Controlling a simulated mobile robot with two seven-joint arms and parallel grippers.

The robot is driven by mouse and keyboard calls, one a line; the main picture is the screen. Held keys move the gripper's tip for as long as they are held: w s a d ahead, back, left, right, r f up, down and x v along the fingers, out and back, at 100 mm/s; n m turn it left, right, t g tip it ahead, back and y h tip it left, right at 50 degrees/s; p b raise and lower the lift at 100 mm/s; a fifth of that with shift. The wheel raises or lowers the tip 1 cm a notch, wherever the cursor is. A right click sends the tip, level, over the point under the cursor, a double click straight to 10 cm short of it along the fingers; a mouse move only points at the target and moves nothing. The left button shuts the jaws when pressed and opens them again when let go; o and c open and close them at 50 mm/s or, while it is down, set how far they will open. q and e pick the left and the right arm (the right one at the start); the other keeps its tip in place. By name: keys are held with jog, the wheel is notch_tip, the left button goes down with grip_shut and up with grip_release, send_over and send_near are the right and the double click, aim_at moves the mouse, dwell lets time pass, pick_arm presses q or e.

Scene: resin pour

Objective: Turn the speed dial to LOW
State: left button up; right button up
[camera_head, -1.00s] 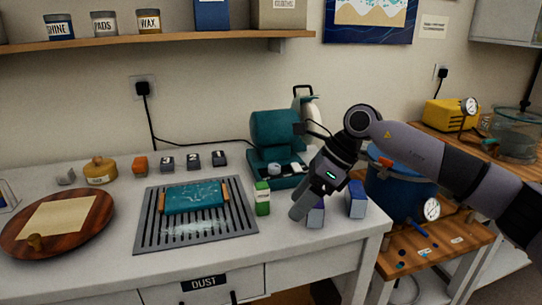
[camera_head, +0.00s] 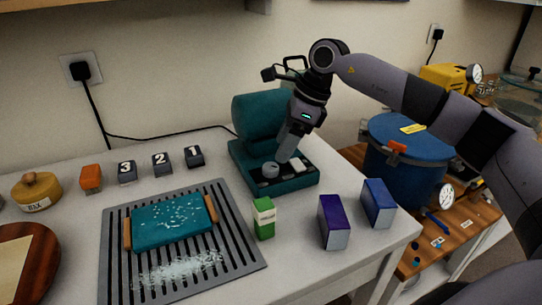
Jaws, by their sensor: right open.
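The speed dial (camera_head: 270,170) is a small grey knob on the front panel of the teal machine (camera_head: 262,118) at the back of the bench. Its setting and any lettering are too small to read. A white switch or button (camera_head: 297,165) sits to its right on the same panel. My right gripper (camera_head: 284,154) points down just above the panel, close behind and to the right of the dial. It is open, with its fingers seen nearly edge-on. I cannot tell whether it touches the panel. My left gripper is not in view.
A teal resin slab (camera_head: 172,222) lies on a slotted grey grate (camera_head: 240,262) with white dust. A green box (camera_head: 264,218), a purple box (camera_head: 333,222) and a blue box (camera_head: 378,203) stand in front of the machine. Numbered blocks (camera_head: 161,164) stand left. A blue pot (camera_head: 405,165) is right.

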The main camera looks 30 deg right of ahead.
aim_at(273, 166)
jog(key=x, duration=0.5)
jog(key=shift+a+f, duration=0.15)
jog(key=shift+f, duration=0.25)
jog(key=c, duration=1)
